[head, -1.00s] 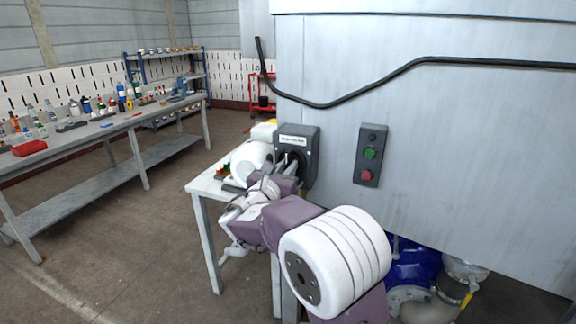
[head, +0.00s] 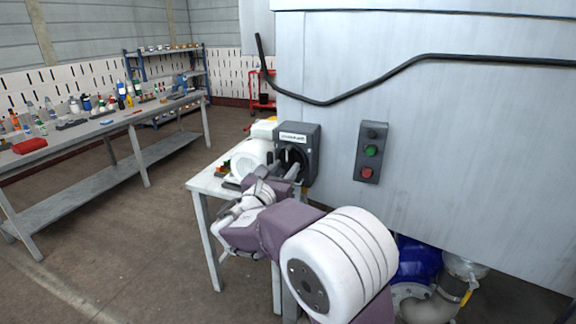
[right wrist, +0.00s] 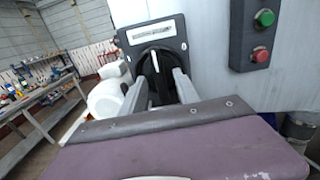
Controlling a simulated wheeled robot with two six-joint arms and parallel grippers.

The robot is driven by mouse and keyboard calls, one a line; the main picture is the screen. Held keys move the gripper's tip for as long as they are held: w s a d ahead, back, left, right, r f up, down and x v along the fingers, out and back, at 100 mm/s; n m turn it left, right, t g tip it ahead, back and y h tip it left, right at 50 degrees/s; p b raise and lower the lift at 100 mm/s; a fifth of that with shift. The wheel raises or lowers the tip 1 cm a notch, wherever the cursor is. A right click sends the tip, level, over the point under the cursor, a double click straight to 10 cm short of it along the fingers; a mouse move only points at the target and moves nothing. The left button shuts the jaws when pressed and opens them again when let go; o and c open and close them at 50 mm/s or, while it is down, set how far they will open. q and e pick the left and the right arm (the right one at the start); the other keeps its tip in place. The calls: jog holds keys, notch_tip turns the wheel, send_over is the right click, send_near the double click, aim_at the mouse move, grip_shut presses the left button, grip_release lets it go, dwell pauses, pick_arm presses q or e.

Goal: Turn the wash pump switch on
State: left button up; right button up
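The wash pump switch is a dark grey box (head: 311,136) with a white label, mounted on the pale panel. Its black rotary knob (right wrist: 155,67) with a white mark shows in the right wrist view; the mark looks close to upright there. My right gripper (head: 291,171) is in front of the box. In the right wrist view its two grey fingers (right wrist: 158,92) stand apart on either side of the knob, with gaps beside it. Whether a fingertip touches the knob cannot be told. My left gripper is in neither view.
A push-button box (head: 371,152) with green and red buttons is on the panel to the right. A small white table (head: 205,183) stands below and left of the switch. A black cable (head: 400,70) runs above. A blue pump (head: 418,262) is low on the right.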

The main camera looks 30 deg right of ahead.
jog(key=v, duration=0.6)
jog(key=shift+s+a, duration=0.15)
